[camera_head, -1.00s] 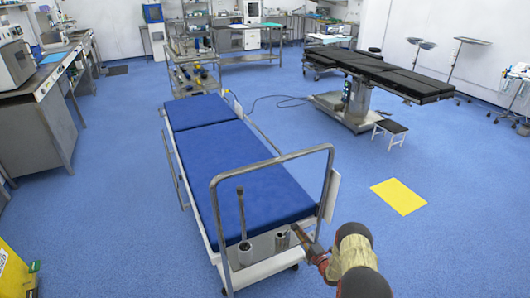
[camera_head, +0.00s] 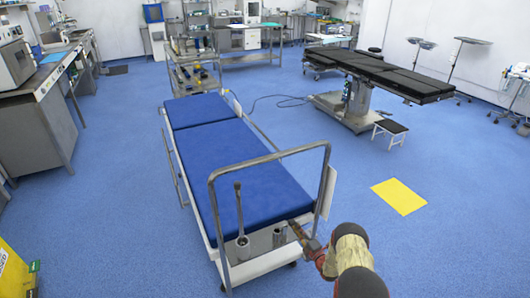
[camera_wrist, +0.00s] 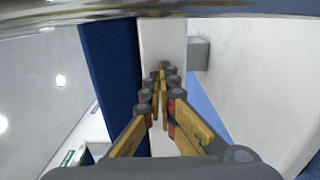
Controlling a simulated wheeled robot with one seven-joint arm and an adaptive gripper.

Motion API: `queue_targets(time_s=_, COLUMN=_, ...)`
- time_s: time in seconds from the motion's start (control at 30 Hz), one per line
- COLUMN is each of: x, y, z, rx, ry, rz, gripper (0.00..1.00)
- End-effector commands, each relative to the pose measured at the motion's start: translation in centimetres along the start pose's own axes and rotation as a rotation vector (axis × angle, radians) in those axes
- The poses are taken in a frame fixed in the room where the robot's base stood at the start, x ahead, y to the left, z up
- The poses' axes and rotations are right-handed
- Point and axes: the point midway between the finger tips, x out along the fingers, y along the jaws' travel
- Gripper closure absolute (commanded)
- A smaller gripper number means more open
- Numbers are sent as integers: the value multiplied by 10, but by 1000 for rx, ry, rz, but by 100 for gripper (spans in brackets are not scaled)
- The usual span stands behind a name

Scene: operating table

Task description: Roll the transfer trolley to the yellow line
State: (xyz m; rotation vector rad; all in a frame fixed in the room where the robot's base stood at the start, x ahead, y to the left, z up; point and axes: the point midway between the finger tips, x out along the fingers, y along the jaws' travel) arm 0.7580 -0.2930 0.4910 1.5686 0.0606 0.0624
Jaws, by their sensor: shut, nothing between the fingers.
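The transfer trolley (camera_head: 232,160) has a blue mattress, metal side rails and a tall bent push rail (camera_head: 212,205) at its near end. It stands left of a yellow patch (camera_head: 399,196) lying flat on the blue floor, with bare floor between them. My gripper (camera_head: 294,229) is at the trolley's near right corner, below the mattress edge and inside the push rail. In the wrist view my gripper's fingers (camera_wrist: 164,78) are together and empty, between the blue mattress (camera_wrist: 110,75) and a pale panel (camera_wrist: 240,75). Whether they touch the trolley cannot be told.
A black operating table (camera_head: 375,72) and a small step stool (camera_head: 390,129) stand at the back right. A metal shelf rack (camera_head: 195,75) is just beyond the trolley's far end. A cable (camera_head: 270,103) lies on the floor there. Steel counters (camera_head: 45,125) line the left.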

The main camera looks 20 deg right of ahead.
Motion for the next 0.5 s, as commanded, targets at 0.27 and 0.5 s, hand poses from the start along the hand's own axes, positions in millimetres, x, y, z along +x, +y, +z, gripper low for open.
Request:
queue_targets(time_s=0.27, x=10, y=-1, z=-1, rx=0, ry=1, rz=-1, gripper=100)
queue_targets(time_s=0.5, x=19, y=-1, z=-1, rx=-1, ry=1, rz=-1, gripper=100)
